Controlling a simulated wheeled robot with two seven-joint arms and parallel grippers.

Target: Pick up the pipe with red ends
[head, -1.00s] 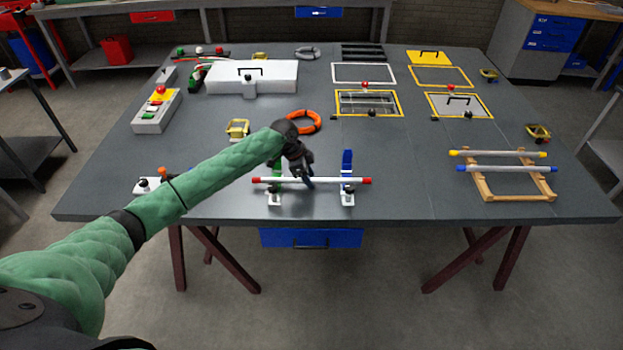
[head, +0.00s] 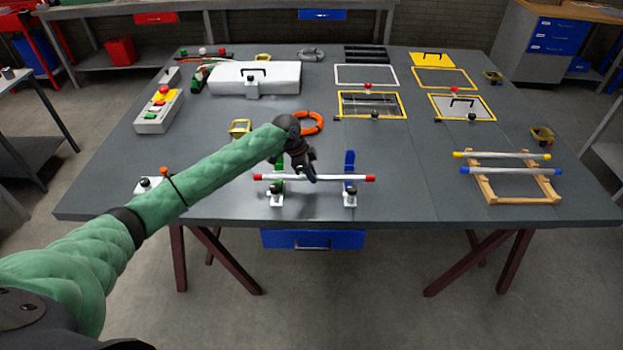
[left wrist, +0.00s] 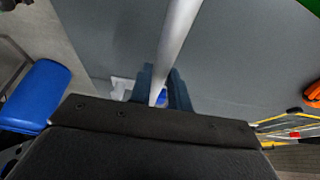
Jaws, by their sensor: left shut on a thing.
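In the left wrist view the pipe (left wrist: 180,40) runs between the dark fingers (left wrist: 166,92). My right gripper is not in view.
A wooden rack (head: 485,188) with yellow-ended and blue-ended pipes stands at the right. A white box (head: 235,80) and a button panel (head: 157,112) are at the back left. The table between holders and rack is clear.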

